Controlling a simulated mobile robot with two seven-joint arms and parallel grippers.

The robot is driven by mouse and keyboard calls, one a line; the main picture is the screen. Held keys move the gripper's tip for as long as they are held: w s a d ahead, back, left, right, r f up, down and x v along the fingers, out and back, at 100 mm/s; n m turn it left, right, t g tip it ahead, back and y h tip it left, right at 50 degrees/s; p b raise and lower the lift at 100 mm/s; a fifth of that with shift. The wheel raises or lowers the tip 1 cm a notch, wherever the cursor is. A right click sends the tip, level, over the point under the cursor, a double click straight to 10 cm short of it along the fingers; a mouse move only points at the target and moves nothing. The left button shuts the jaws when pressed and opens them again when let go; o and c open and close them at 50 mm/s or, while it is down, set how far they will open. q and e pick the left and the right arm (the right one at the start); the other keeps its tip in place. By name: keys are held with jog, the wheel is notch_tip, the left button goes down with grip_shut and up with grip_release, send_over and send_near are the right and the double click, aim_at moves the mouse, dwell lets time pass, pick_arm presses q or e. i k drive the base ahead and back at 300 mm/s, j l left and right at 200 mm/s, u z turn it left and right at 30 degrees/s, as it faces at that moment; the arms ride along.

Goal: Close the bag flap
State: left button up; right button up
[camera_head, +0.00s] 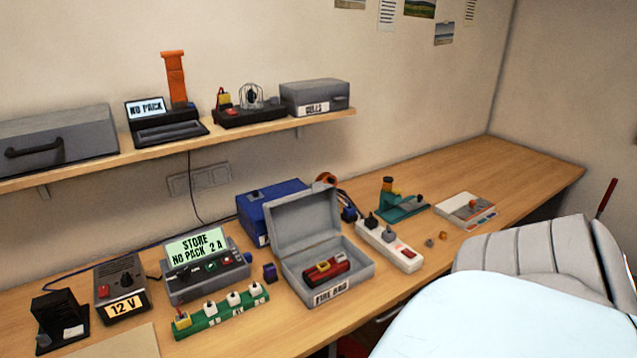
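The fire bag (355,283) is a grey box-shaped case with a "FIRE BAG" label on its front, standing on the wooden desk. Its flap (302,222) stands raised at the back, so the bag is open. A red pack with a yellow part (327,270) lies inside, below the rim as far as I can tell. Neither of my grippers shows in the head view.
A power strip (388,245) stands close right of the bag. A green strip with plugs (220,314) and a "STORE" charger (206,276) stand left. A blue box (262,208) is behind. A grey chair (540,247) stands at the right front.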

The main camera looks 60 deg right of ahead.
aim_at(300, 221)
jog(key=z, duration=1.7)
jog(key=i+l, duration=0.15)
jog(key=l, duration=0.15)
jog(key=i+l, duration=0.15)
jog(key=l, duration=0.15)
jog(key=i+l, duration=0.15)
jog(key=l, duration=0.15)
jog(key=i+l+u, duration=0.15)
jog(key=l, duration=0.15)
jog(key=i+l+u, duration=0.2)
jog(key=l+u, duration=0.15)
jog(key=l, duration=0.25)
jog(key=u, duration=1.3)
